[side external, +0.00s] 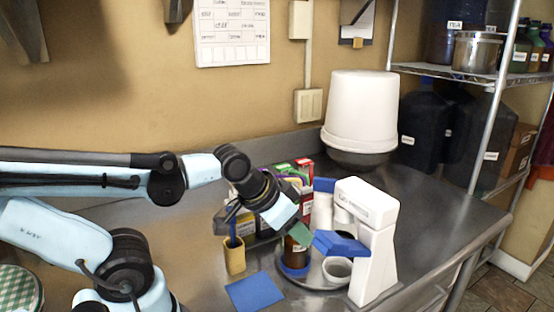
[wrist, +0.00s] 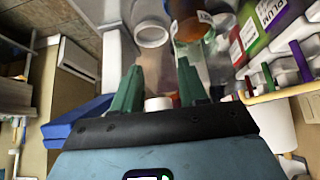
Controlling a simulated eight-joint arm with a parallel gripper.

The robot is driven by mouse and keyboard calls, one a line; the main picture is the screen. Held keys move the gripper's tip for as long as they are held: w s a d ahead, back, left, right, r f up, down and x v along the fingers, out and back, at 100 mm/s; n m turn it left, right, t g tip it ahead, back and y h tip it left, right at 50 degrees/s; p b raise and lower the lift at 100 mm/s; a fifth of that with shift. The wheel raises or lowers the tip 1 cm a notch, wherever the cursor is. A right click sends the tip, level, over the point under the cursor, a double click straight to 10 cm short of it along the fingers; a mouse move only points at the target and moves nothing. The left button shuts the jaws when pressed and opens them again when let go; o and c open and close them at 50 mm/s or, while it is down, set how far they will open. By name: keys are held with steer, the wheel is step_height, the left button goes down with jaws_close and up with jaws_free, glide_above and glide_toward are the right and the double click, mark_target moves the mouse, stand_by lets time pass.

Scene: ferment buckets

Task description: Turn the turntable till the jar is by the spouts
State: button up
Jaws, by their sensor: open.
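The turntable (side external: 318,283) is a round grey disc at the foot of the white dispenser (side external: 372,245). A brown jar with a pale label (side external: 294,257) stands on its left part, in a blue ring. A white cup (side external: 337,269) stands to the right, below the blue spouts (side external: 340,244). In the wrist view the jar (wrist: 192,42) is beyond the fingers at upper right, and the white cup (wrist: 151,33) is left of it. My gripper (side external: 302,237) is open, its green fingers close above the jar; they also show in the wrist view (wrist: 160,88). Contact is unclear.
A yellow cup (side external: 234,257) with a blue stick stands left of the turntable. A blue cloth or pad (side external: 254,292) lies in front. Small boxes (side external: 304,170) stand behind my wrist. A white bucket (side external: 362,112) is at the back. The counter's right part is clear.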

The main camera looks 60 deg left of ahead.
step_height(320, 180, up, 23)
steer(key=m+g, duration=0.7)
steer(key=m, duration=0.2)
glide_above(326, 179)
steer(key=shift+f, duration=8.6)
jaws_close()
